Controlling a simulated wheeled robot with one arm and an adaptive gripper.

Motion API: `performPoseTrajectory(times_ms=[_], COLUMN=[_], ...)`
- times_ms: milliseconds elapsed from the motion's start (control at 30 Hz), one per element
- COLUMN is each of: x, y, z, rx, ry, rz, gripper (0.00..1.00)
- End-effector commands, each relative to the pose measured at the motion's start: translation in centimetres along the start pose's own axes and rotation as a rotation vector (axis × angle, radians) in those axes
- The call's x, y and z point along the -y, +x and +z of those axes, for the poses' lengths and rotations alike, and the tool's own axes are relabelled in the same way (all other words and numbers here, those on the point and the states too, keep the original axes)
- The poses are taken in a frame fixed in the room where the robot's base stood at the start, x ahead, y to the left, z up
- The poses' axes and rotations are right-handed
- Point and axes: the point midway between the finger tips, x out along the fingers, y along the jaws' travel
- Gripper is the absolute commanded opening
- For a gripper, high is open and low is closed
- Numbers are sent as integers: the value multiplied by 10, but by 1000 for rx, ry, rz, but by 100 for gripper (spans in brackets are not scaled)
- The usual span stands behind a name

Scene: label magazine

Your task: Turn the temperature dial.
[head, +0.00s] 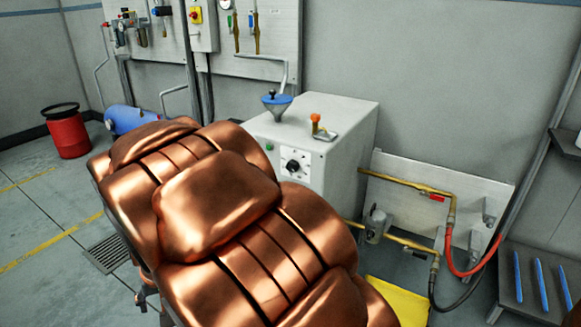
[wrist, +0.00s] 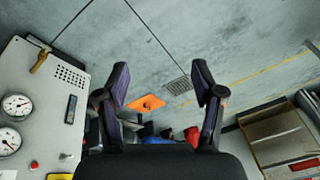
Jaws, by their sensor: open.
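The temperature dial (head: 296,162), a round black knob with a white centre on a pale scale plate, sits on the front face of a white box-shaped unit (head: 345,130) in the head view. A green button (head: 269,146) is left of it. The dial is in plain sight, just above the large copper-coloured body in the foreground. My gripper (wrist: 160,78) shows in the wrist view with its two dark fingers spread wide and nothing between them. It faces the floor and is apart from the dial. I cannot make out the dial in the wrist view.
A blue funnel (head: 277,104) and an orange-topped handle (head: 316,124) stand on the unit. Brass pipes (head: 405,185) and hoses are to its right. A red drum (head: 67,133) stands far left. A gauge panel (wrist: 45,100) fills the wrist view's left side.

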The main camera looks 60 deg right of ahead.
Motion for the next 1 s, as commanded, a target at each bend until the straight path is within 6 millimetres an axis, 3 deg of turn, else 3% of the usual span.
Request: performPoseTrajectory(times_ms=[100, 300, 500, 633, 800, 1000], x=[-23, -91, -187, -254, -323, -364], y=[17, 27, 15, -4, -35, -60], z=[-69, -172, -238, -258, -259, -246], rx=[-173, -482, -783, -970, -1173, -1305], ry=[135, 339, 505, 586, 649, 671], rz=[34, 145, 332, 490, 700, 869], gripper=[68, 68, 68, 68, 68, 68])
